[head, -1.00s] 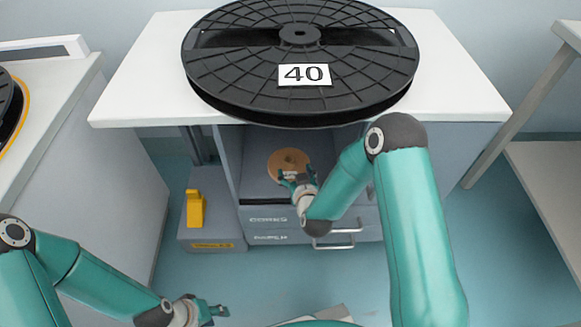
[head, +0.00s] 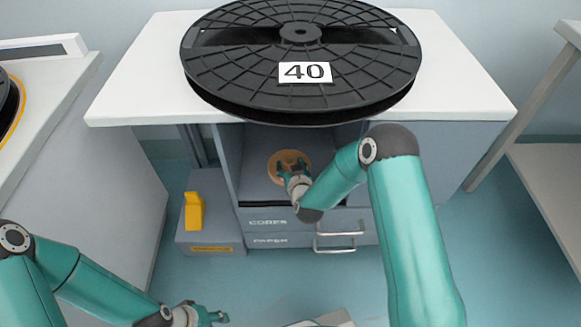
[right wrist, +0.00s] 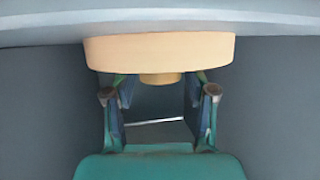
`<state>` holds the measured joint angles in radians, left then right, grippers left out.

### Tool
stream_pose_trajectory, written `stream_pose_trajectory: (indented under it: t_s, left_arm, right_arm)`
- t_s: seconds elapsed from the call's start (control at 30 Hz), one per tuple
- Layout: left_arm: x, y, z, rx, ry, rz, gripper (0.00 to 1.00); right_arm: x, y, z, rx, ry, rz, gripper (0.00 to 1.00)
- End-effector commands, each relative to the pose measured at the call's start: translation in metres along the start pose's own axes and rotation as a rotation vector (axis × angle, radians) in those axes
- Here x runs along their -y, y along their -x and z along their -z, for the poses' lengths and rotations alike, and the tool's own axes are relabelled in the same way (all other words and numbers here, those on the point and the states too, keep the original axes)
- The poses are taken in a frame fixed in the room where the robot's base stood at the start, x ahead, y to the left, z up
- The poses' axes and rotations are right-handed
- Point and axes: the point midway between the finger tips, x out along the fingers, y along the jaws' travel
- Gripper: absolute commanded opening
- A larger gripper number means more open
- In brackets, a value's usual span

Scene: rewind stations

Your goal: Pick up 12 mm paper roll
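A tan, disc-shaped paper roll (head: 291,154) is in the open bay under the white worktop. My right gripper (head: 292,166) reaches into the bay with its fingers spread in front of the roll. In the right wrist view the roll (right wrist: 160,48) lies across the top, just beyond the open fingertips (right wrist: 160,93). A short, narrower core end (right wrist: 160,78) sticks out of the roll towards the gap between the fingers. Nothing is held. My left gripper (head: 212,316) is low at the left, away from the roll; its opening is too small to judge.
A large black reel labelled 40 (head: 300,95) lies on the worktop (head: 135,90) above the bay. Drawers marked CORES (head: 268,222) and PAPER (head: 270,241) are below it. A grey box with a yellow part (head: 194,211) stands left. Floor in front is mostly clear.

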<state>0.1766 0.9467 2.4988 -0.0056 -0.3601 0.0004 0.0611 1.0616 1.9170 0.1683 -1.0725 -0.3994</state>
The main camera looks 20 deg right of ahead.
Motion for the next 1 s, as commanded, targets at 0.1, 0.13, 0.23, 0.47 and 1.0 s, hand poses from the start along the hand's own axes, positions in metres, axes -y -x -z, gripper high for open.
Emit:
stream_pose_trajectory:
  t_s: [0.1,0.13,0.23,0.47,1.0]
  left_arm:
    - [0.0,0.0,0.0,0.0,0.0,0.0,0.4]
    - [0.0,0.0,0.0,0.0,0.0,0.0,0.4]
    - [0.0,0.0,0.0,0.0,0.0,0.0,0.4]
    - [0.0,0.0,0.0,0.0,0.0,0.0,0.4]
    - [-0.009,0.026,0.0,0.0,0.0,0.0,0.4]
  right_arm:
    - [0.0,0.0,-0.001,0.003,0.0,0.0,0.29]
    - [0.0,0.0,-0.001,0.003,0.0,0.0,0.24]
    - [0.0,0.0,-0.002,0.004,0.0,0.0,0.07]
    - [-0.001,0.0,-0.001,0.004,0.0,0.0,0.02]
    - [0.0,0.03,0.073,-0.002,0.0,0.0,0.02]
